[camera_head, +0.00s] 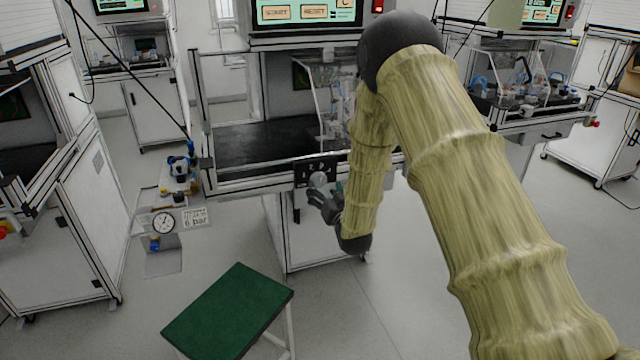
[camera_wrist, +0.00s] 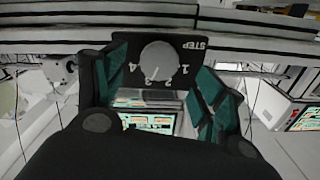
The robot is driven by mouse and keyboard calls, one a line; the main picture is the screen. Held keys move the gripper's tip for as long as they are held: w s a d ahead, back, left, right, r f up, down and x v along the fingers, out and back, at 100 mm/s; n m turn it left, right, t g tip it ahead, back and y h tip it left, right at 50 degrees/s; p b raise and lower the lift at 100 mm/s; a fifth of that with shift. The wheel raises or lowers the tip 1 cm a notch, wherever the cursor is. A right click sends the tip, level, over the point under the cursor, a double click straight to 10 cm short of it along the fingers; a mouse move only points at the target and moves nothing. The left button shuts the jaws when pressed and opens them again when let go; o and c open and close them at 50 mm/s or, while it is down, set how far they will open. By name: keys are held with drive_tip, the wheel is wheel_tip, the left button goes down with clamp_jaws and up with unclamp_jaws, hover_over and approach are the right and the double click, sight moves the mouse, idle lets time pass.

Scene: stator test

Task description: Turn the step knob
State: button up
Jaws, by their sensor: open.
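The step knob (camera_wrist: 158,58) is a round grey dial on a black plate (camera_wrist: 190,44) marked STEP, with numbers 1 to 4 around it. The plate appears upside down in the wrist view. A thin pointer line on the knob runs toward the numbers 2 and 3; I cannot tell which it meets. In the head view the knob (camera_head: 319,180) shows on the front of the workstation. My gripper (camera_wrist: 160,70) is open, its green-padded fingers on either side of the knob with gaps; it does not appear to touch it. In the head view my gripper (camera_head: 326,201) is just below the knob.
The workstation's dark tabletop (camera_head: 255,145) and front rail lie behind the plate. A pressure gauge (camera_head: 163,222) hangs at its left. A green-topped stool (camera_head: 228,310) stands in front. Other workstations stand on both sides. Floor between stool and station is clear.

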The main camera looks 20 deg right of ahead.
sight(319, 183)
drive_tip(key=shift+w+a, duration=0.1)
drive_tip(key=shift+w, duration=2.3)
drive_tip(key=c, duration=1)
